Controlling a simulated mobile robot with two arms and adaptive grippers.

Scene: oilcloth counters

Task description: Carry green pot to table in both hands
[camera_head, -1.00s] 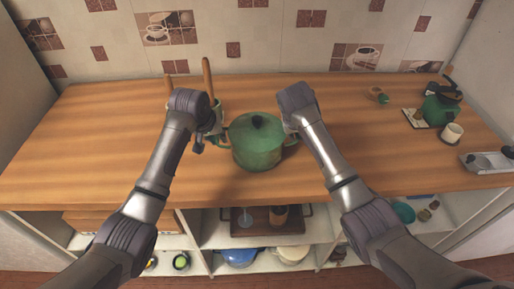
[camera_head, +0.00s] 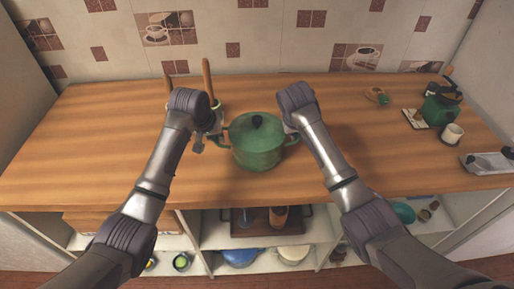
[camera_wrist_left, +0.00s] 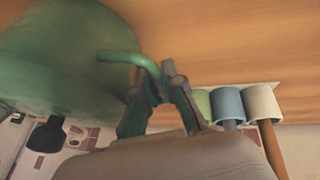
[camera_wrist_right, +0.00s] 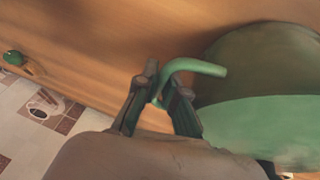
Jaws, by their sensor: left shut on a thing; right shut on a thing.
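The green pot (camera_head: 257,145) has its lid on, with a dark knob on top, and is at the middle of the wooden counter between my arms. My left gripper (camera_wrist_left: 160,88) is shut on one side handle of the pot (camera_wrist_left: 65,65). My right gripper (camera_wrist_right: 160,85) is shut on the opposite handle, beside the pot's wall (camera_wrist_right: 260,120). In the head view the wrists hide most of both grips. The pot looks upright. I cannot tell whether its base is touching the counter.
Behind my left gripper stand holders (camera_wrist_left: 228,106) with wooden-handled utensils. At the right of the counter (camera_head: 80,150) are a green kettle (camera_head: 440,108), a cup (camera_head: 452,133) and a metal tray (camera_head: 488,163). Open shelves below hold a tray and pots. The counter's left side is clear.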

